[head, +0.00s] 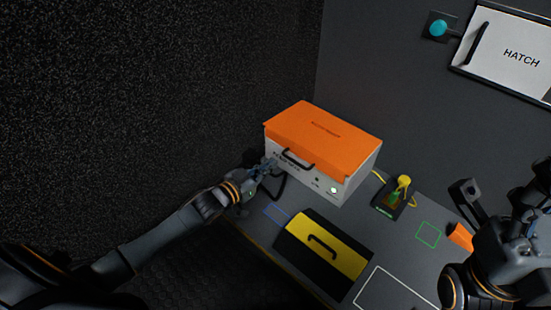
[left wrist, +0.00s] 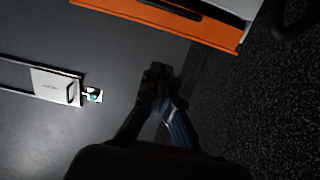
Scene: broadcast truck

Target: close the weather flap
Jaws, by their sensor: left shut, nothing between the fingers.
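A white box (head: 345,186) stands on the bench with an orange flap (head: 325,135) lying over its top. The flap carries dark lettering and its front edge overhangs the box front. A black bar handle (head: 297,159) sits at that front edge. The flap also shows in the left wrist view (left wrist: 215,33), at the top. My left gripper (head: 271,165) is shut and empty, at the box's front left corner, close to the handle. Whether it touches the box cannot be told. In the left wrist view its fingertips (left wrist: 157,72) are together. My right gripper (head: 504,194) has its fingers spread apart, away from the box.
A yellow panel with a black handle (head: 347,258) lies on the bench in front of the box. A small stand with a yellow plug (head: 403,183) and an orange object (head: 461,237) are to the right. A white HATCH panel (head: 505,55) and teal knob (head: 438,28) are on the wall.

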